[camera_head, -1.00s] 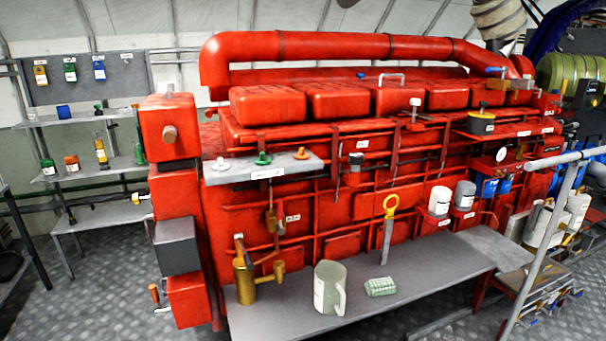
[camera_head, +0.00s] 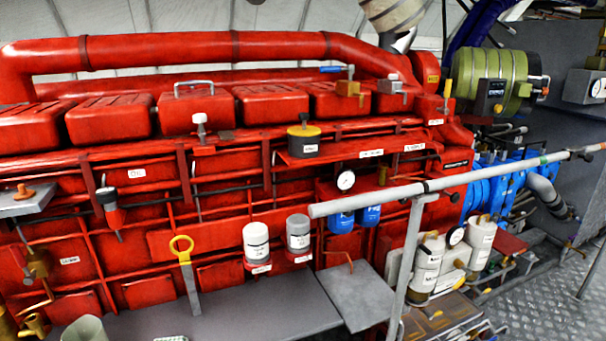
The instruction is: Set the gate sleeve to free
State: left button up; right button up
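I cannot make out for certain which part is the gate sleeve. A grey handrail (camera_head: 480,176) crosses the right half of the head view in front of the engine, on a grey post (camera_head: 408,265). Narrow bands show on the rail, a dark one near the top of the post and a greenish one farther right. Too small to tell whether either is a sleeve, or how it is set. Neither of my grippers is in view.
The long red engine (camera_head: 220,150) fills the left and middle. A grey bench (camera_head: 260,310) in front of it holds a yellow-ringed dipstick (camera_head: 186,262). White canisters (camera_head: 430,258) stand behind the rail post. Chequered floor (camera_head: 535,295) is open at the lower right.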

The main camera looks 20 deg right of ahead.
aim_at(578, 153)
jog(key=l, duration=0.9)
jog(key=i+l, duration=0.15)
jog(key=l, duration=0.7)
jog(key=l+z, duration=0.1)
jog(key=l, duration=0.8)
jog(key=i+l, duration=0.15)
jog(key=l, duration=0.75)
